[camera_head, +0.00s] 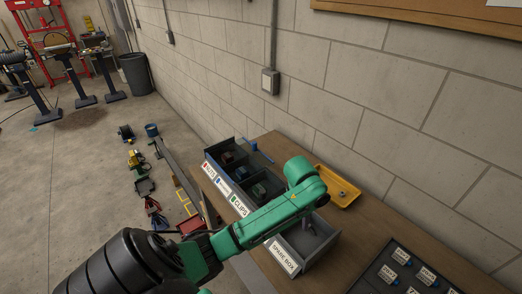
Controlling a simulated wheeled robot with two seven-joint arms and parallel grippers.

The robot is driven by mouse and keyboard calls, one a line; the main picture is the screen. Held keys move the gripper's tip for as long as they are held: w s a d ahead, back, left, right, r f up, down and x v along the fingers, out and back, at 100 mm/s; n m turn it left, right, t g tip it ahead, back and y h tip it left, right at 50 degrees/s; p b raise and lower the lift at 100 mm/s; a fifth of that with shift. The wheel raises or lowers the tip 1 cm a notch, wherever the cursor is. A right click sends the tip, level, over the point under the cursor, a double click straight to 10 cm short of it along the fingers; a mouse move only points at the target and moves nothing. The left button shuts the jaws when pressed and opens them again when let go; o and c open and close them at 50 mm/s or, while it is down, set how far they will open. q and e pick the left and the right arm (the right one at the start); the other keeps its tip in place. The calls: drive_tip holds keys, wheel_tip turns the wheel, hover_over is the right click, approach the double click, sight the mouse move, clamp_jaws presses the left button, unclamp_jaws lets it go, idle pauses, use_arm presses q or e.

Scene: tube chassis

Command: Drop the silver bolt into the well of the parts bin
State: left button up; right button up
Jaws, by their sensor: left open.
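A small silver piece, which looks like the bolt (343,194), lies in the yellow tray (352,203) by the wall. The grey parts bin (212,153) stands to its left, with dark compartments and white front labels, one reading CLIPS. My green left arm crosses the bin's near end. My left gripper (309,227) is small and mostly hidden under the wrist. It appears low over the grey spare box (283,257), open, with nothing seen between its fingers, apart from the silver piece. My right gripper is out of view.
The wooden bench (364,233) has bare wood right of the spare box. A dark labelled panel (400,275) with several blue parts lies at the lower right. The block wall (350,105) bounds the bench behind. A blue item (253,146) sits at the bin's far end.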

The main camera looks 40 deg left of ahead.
use_arm(q)
wheel_tip(320, 180, up, 13)
drive_tip(key=s, duration=0.2)
drive_tip(key=shift+a, duration=0.25)
